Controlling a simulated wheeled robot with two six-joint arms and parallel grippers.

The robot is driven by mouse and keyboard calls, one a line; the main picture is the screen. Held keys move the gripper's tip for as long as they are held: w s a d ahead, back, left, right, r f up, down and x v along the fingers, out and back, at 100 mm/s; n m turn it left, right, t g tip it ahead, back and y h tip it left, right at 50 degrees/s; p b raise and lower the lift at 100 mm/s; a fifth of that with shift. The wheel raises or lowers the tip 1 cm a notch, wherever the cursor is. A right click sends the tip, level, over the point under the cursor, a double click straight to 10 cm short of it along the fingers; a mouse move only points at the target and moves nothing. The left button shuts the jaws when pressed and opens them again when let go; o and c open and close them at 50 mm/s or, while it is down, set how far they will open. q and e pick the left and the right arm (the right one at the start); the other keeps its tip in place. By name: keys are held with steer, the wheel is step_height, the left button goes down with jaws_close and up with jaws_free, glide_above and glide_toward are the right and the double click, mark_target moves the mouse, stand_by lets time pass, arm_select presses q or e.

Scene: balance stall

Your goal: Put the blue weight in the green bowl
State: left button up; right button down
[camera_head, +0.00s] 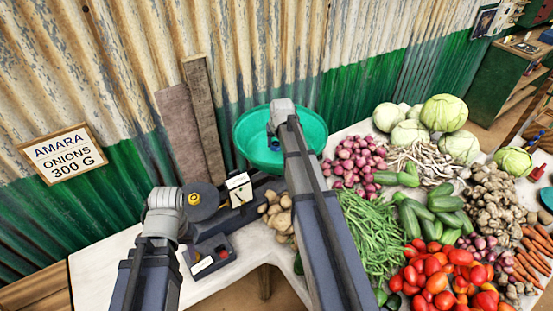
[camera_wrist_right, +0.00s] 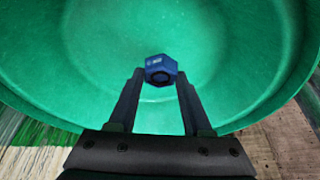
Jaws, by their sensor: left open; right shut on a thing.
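In the head view the green bowl (camera_head: 312,128) stands behind the balance, and a bit of the blue weight (camera_head: 275,143) shows below my right wrist. My left gripper (camera_head: 166,208) is open at the left, beside the balance's dark round plate; its fingers are hard to make out.
The dark plate (camera_head: 207,212) carries a yellow piece (camera_head: 194,199). A balance with a white dial (camera_head: 238,190) stands beside it. The table's front left (camera_head: 100,270) is clear.

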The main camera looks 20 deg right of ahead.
mark_target(277, 150)
steer(key=shift+f+b, duration=2.15)
steer(key=shift+f, duration=0.5)
steer(key=shift+r, duration=0.15)
steer(key=shift+c, duration=1.6)
jaws_free()
steer(key=p+v, duration=1.1)
steer(key=v, duration=0.1)
